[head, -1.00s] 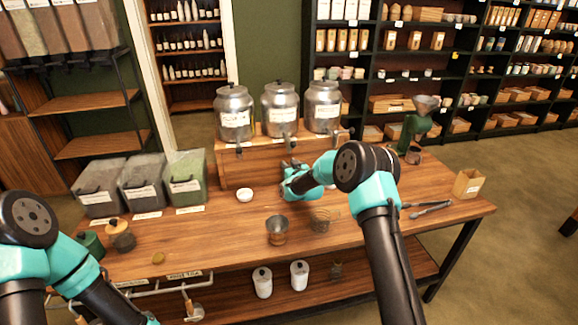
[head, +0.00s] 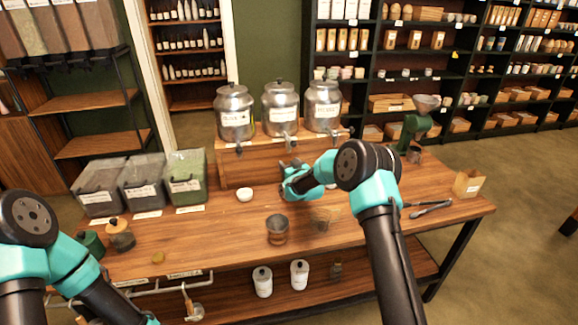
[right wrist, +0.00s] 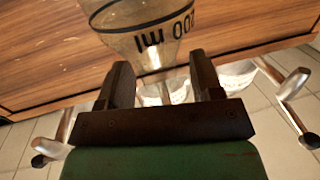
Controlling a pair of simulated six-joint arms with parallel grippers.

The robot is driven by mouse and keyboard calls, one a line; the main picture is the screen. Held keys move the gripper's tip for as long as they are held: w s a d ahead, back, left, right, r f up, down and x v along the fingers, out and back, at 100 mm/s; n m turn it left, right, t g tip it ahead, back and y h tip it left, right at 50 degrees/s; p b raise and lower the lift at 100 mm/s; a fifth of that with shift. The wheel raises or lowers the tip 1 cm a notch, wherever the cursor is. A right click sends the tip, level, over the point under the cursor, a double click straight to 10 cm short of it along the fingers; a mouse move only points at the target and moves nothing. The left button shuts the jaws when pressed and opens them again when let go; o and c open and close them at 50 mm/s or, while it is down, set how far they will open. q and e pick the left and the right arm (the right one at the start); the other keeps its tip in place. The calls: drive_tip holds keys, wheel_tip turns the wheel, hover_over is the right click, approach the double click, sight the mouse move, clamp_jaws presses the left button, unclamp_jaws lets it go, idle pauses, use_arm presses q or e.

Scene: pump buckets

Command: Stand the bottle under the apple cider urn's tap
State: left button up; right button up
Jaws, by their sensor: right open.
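Three metal urns stand in a row on a wooden riser: a left urn (head: 234,112), a middle urn (head: 280,106) and a right urn (head: 323,105). Their taps face the front; I cannot read surely which label says apple cider. My right gripper (head: 289,167) is over the table in front of the riser, partly hidden by its own arm. In the right wrist view its fingers (right wrist: 164,80) are apart. A clear vessel marked 200 ml (right wrist: 145,30), its print upside down, shows just beyond them. I cannot tell whether this is the bottle. My left gripper is out of view.
A brown-tinted cup (head: 277,230) and a faint clear glass item (head: 321,216) stand at the table's middle front. A small white bowl (head: 244,194) is left of my right gripper. Tongs (head: 432,208) lie at right. Bins (head: 141,184) stand at left.

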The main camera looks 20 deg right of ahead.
drive_tip(key=s+d, duration=0.1)
drive_tip(key=s, duration=0.6)
drive_tip(key=shift+r, duration=0.15)
